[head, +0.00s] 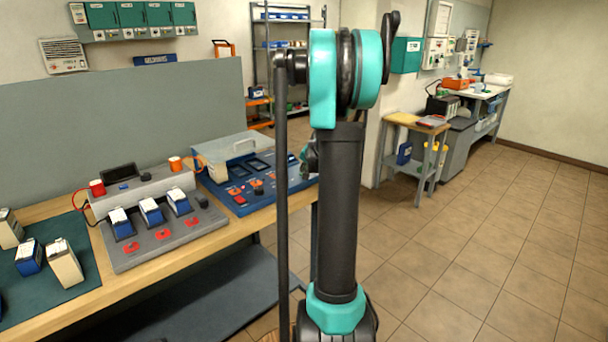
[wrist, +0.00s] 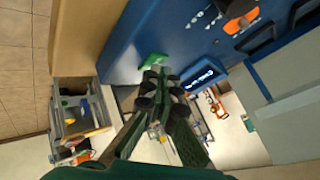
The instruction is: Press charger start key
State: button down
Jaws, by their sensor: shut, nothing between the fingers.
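The charger is a blue unit with a sloped panel, seen on the bench in the head view (head: 232,180), partly behind my arm. In the wrist view its blue face (wrist: 125,40) fills the top middle. A bright green key (wrist: 153,61), which looks like the start key, sits near the panel's edge there. My gripper (wrist: 160,84) is shut and empty. Its dark fingertips appear just below the green key and overlap its lower edge; I cannot tell whether they touch. In the head view the gripper is mostly hidden behind my arm.
A grey charging station (head: 158,235) with several batteries stands left of the blue charger. An orange-red control (wrist: 241,23) lies farther along the panel. The tiled floor at right is free.

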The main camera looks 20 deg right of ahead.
jog(key=shift+r, duration=0.8)
jog(key=shift+r, duration=0.1)
jog(key=shift+r, duration=2.4)
jog(key=shift+n+g, duration=0.4)
jog(key=shift+n, duration=0.5)
jog(key=s+a, duration=0.1)
jog(key=a, duration=0.1)
jog(key=s+a+f, duration=0.1)
jog(key=s+a, duration=0.1)
jog(key=s+a+f, duration=0.1)
jog(key=s+a, duration=0.1)
jog(key=shift+s+a+f, duration=0.1)
jog(key=shift+s+a, duration=0.1)
jog(key=shift+s, duration=0.05)
jog(key=s+a+f+n+g, duration=0.1)
jog(key=s+a+f, duration=0.3)
jog(key=s, duration=0.6)
jog(key=s+a+f+n+g, duration=0.1)
jog(key=s+a+f+n, duration=0.3)
jog(key=s, duration=0.7)
jog(key=s+a+f+n+g, duration=0.2)
jog(key=s+a+f, duration=0.4)
jog(key=s, duration=0.4)
jog(key=shift+s+a+n+y, duration=0.25)
jog(key=shift+s+n+y, duration=0.1)
jog(key=shift+n, duration=0.15)
